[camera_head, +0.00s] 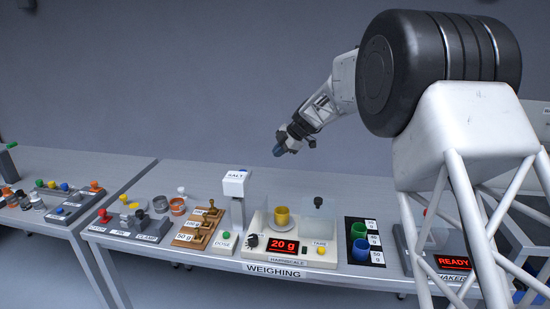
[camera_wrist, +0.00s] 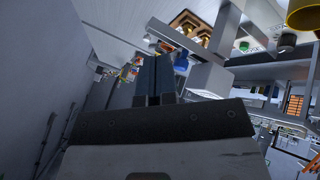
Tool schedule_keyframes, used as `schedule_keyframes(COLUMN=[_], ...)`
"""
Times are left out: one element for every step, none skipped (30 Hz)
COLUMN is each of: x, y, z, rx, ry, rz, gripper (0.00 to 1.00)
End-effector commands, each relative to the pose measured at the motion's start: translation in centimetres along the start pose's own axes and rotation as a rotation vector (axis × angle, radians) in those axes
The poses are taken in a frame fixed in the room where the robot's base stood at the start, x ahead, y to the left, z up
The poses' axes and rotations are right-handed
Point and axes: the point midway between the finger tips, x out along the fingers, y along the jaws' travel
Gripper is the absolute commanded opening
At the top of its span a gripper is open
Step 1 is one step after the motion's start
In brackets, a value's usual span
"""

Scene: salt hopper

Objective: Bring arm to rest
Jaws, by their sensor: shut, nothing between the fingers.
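My gripper (camera_head: 282,146) hangs in the air above the back of the weighing bench, with free space around it. In the wrist view its two blue-grey fingers (camera_wrist: 155,78) are side by side and shut, with nothing between them. Below and to the left of it in the head view stands the white salt hopper (camera_head: 236,188) on its post. A yellow cup (camera_head: 282,216) sits on the scale (camera_head: 262,250), whose display reads 20 g.
Brass weights stand on a wooden board (camera_head: 190,241) to the left. A display (camera_head: 454,263) reads READY. The wall behind is bare.

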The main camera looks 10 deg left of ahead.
Motion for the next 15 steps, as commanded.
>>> schedule_keyframes(x=[-0.08, -0.11, -0.13, -0.13, -0.13, -0.12, -0.12, -0.12, -0.12, -0.12, -0.14, -0.19, -0.27, -0.39, -0.61], y=[0.03, 0.04, 0.05, 0.05, 0.05, 0.05, 0.05, 0.05, 0.05, 0.04, 0.04, 0.01, -0.04, -0.11, -0.26], z=[0.04, 0.04, 0.04, 0.04, 0.04, 0.04, 0.03, 0.03, 0.03, 0.03, 0.02, 0.00, -0.02, -0.05, -0.11], rx=[0.000, 0.000, 0.000, 0.000, 0.000, 0.000, 0.000, 0.000, 0.000, 0.000, 0.000, 0.002, 0.004, 0.007, 0.013], ry=[0.000, 0.000, 0.000, 0.000, 0.000, 0.000, 0.000, 0.000, 0.000, 0.000, 0.000, -0.001, -0.001, -0.002, -0.005], rz=[0.000, 0.000, 0.000, 0.000, 0.000, 0.000, 0.000, 0.000, 0.000, 0.000, 0.000, 0.000, -0.001, -0.001, -0.002], gripper=[0.00, 0.00, 0.00, 0.00, 0.00, 0.00, 0.00, 0.00, 0.00, 0.00, 0.00, 0.00, 0.00, 0.00, 0.00])
